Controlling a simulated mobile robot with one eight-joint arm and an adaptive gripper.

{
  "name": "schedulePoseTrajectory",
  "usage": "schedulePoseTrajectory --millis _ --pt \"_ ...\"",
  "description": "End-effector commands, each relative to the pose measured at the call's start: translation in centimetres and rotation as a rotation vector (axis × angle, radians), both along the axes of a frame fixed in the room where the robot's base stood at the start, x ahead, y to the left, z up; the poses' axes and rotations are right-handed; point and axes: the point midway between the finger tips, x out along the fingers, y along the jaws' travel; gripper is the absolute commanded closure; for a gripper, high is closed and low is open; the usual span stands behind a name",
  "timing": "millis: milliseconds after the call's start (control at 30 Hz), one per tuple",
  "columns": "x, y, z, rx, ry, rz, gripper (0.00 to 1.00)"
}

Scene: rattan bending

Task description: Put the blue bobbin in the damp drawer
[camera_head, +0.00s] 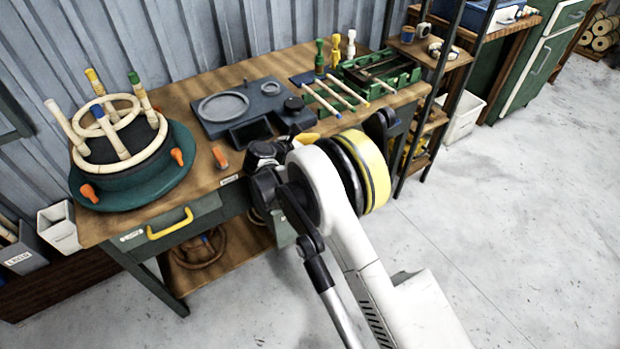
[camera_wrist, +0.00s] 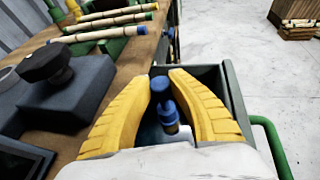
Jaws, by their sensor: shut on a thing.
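The blue bobbin (camera_wrist: 166,108) stands out between the two yellow fingers of my gripper (camera_wrist: 162,82) in the wrist view. My gripper is shut on it. Behind and below it is an open drawer (camera_wrist: 237,92) with grey walls and a green handle (camera_wrist: 271,142). The bobbin is over the drawer's opening; its height above the floor of the drawer is unclear. In the head view my arm hides the bobbin and most of this drawer; only a bit of a yellow finger (camera_head: 306,138) shows.
A closed drawer with a yellow handle (camera_head: 169,224) is at the bench's left. A grey fixture (camera_head: 245,108) with a black knob (camera_wrist: 49,62) stands on the bench (camera_head: 205,82) beside the drawer. A green rack (camera_head: 378,80) and a round stool frame (camera_head: 125,145) are also there. The floor is clear.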

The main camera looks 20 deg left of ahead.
Motion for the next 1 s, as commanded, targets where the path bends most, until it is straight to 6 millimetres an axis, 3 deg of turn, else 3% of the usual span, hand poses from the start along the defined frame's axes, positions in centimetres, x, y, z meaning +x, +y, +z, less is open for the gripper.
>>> schedulePoseTrajectory --millis 133,500,900,933,967,1000 --pt "0.0 0.0 -3.5 0.0 0.0 0.0 1.0" --pt "0.0 0.0 -8.3 -0.001 0.0 0.0 1.0" --pt "0.0 -0.1 -8.7 0.0 0.0 0.001 1.0" --pt "0.0 0.0 -8.7 0.0 0.001 0.001 0.71" --pt "0.0 0.0 -8.7 0.0 0.001 0.001 0.62" --pt "0.0 -0.1 -8.7 0.0 0.001 0.001 0.59"
